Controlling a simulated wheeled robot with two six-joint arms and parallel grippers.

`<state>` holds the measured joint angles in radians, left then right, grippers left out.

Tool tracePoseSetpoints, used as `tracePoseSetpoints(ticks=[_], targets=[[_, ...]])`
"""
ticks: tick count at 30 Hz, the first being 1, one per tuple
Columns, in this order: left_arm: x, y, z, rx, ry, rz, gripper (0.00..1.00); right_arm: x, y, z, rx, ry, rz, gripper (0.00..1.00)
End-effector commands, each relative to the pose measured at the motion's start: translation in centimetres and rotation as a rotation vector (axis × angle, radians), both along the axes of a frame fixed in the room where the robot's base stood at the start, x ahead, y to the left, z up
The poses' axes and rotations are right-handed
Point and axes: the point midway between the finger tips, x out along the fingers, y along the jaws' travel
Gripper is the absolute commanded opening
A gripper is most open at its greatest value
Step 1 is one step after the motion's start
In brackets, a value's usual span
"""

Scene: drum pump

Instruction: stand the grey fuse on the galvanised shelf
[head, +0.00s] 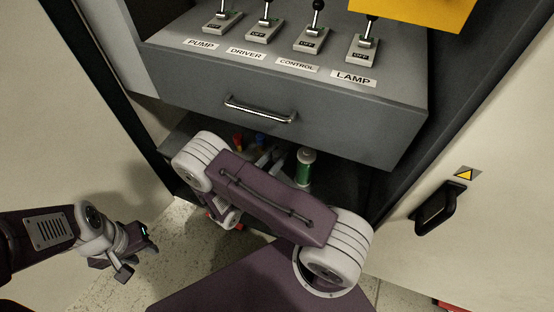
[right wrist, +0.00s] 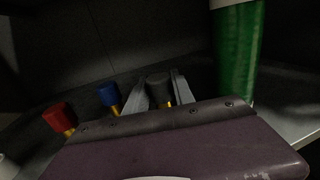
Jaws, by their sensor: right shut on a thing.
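The grey fuse (right wrist: 158,88) is between the two fingers of my right gripper (right wrist: 160,92), with its dark cap and a bit of its yellow lower part showing. It looks upright; its foot is hidden by my wrist, so I cannot tell whether it touches the galvanised shelf (right wrist: 290,118). In the head view my right gripper (head: 270,158) is inside the cabinet, largely hidden by my arm. My left gripper (head: 137,257) is at the lower left, outside the cabinet, open and empty.
A blue fuse (right wrist: 108,95) and a red fuse (right wrist: 60,117) stand left of my right gripper. A green canister (head: 305,167) stands close on its right. The grey drawer (head: 270,108) with switches overhangs the shelf. A cabinet door handle (head: 440,207) is at right.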

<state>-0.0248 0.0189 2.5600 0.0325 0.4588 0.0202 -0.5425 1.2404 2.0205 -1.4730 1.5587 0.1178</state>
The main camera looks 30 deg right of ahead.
Motion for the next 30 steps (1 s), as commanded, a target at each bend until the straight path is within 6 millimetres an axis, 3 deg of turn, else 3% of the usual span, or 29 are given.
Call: tracePoseSetpoints(ticks=[10,11,13,24,30], targets=[[0.0,0.0,-0.4,0.0,0.0,0.0,0.36,0.0,0.0,-0.7,0.0,-0.001,0.0,0.0],[0.0,0.0,-0.4,0.0,0.0,0.0,0.36,0.0,0.0,-0.7,0.0,-0.001,0.0,0.33],[0.0,0.0,-0.3,0.0,0.0,0.0,0.36,0.0,0.0,-0.6,0.0,-0.001,0.0,0.52],[0.0,0.0,0.1,0.0,0.0,0.0,0.36,0.0,0.0,0.0,0.001,-0.002,0.0,0.52],[0.0,0.0,1.4,0.0,0.0,0.0,0.36,-1.5,3.5,0.2,0.0,-0.002,0.007,0.52]])
